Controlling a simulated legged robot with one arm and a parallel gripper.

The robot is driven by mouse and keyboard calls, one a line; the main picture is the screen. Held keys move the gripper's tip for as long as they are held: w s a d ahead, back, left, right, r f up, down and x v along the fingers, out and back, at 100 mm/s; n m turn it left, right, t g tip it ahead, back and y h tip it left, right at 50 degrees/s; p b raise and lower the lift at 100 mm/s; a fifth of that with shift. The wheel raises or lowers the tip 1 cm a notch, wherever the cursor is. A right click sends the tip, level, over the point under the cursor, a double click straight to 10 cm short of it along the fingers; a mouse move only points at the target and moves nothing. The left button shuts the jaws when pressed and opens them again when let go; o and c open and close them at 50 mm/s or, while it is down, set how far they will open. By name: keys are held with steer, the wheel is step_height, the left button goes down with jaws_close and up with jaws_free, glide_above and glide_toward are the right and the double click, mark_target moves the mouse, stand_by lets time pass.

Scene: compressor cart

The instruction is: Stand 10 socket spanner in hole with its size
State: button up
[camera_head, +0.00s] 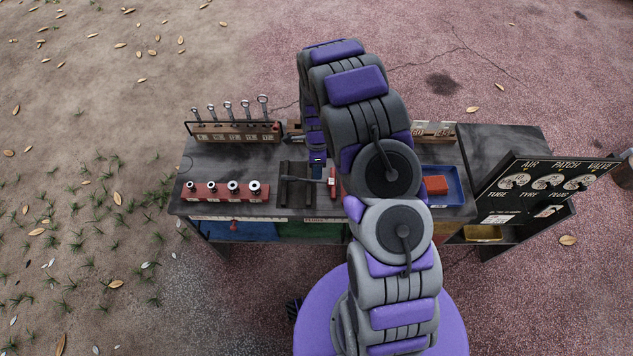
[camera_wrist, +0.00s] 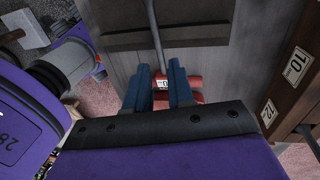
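The socket spanner (camera_head: 310,180) lies on its side in a dark tray on the cart top, shaft pointing left, red handle at the right. In the wrist view its grey shaft (camera_wrist: 155,35) runs up from the red handle, whose white label seems to read 10. My gripper (camera_head: 318,165) is over the spanner near the handle. In the wrist view the two blue fingertips (camera_wrist: 160,70) stand apart on either side of the shaft; I see no clear contact. A wooden rack (camera_wrist: 290,85) with labels 10 and 12 stands at right; its holes are not clearly visible.
A rack (camera_head: 235,132) with several upright spanners stands at the back left. A red rail (camera_head: 215,197) with several sockets is at the front left. A blue tray (camera_head: 450,197) with a red block (camera_head: 435,185) is right of my arm. A gauge panel (camera_head: 545,180) is at the far right.

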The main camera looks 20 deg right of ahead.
mark_target(309, 181)
steer(key=f, duration=0.1)
steer(key=f+b, duration=0.1)
steer(key=f, duration=0.2)
steer(key=shift+s+f+b, duration=0.35)
steer(key=shift+f, duration=0.05)
jaws_close()
